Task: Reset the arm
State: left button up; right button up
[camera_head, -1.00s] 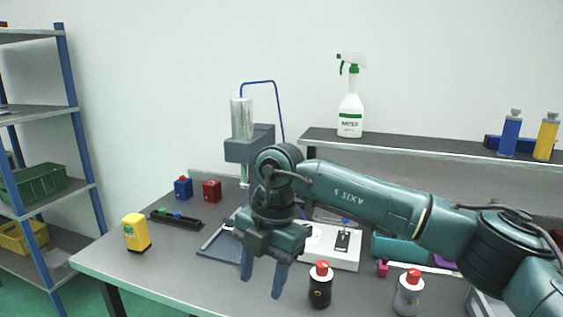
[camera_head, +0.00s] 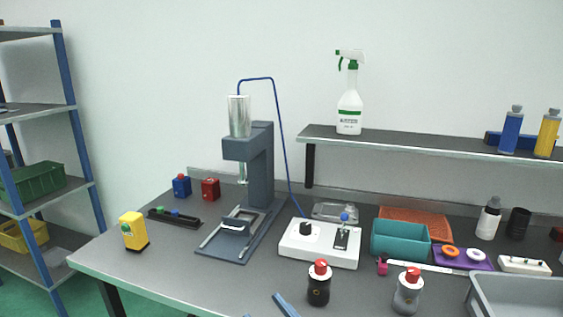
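My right gripper (camera_head: 263,304) shows only as blue fingertips at the bottom edge, in front of the table (camera_head: 190,272). One finger is seen as a slanted bar and the other as a small tip to its left. They stand apart with nothing visible between them. The rest of the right arm is below the picture. My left arm and gripper are not in view.
A press (camera_head: 258,165) stands mid-table beside a white control box (camera_head: 320,245). Two red-capped bottles (camera_head: 319,285) (camera_head: 408,292) stand near the front, right of the fingertips. A teal bin (camera_head: 400,241) and grey tray (camera_head: 520,298) lie right.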

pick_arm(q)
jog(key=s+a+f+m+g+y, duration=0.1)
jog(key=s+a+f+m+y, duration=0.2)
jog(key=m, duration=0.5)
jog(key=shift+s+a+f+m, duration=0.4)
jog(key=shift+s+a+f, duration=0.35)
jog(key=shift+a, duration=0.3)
pick_arm(e)
jog(key=s+d+f+m+g+h, duration=0.3)
jog(key=s+d+f+h, duration=0.2)
jog(key=f, duration=0.6)
jog(key=s+d+f+m+g+h, duration=0.2)
jog(key=s+d+f+h, duration=0.4)
jog(key=s+d+f, duration=0.4)
notch_tip(320, 180, down, 2)
jog(key=shift+d+f+m+g+h, duration=0.1)
jog(key=shift+d+m+g+h, duration=0.25)
jog(key=shift+d+m, duration=0.45)
jog(key=shift+c, duration=0.2)
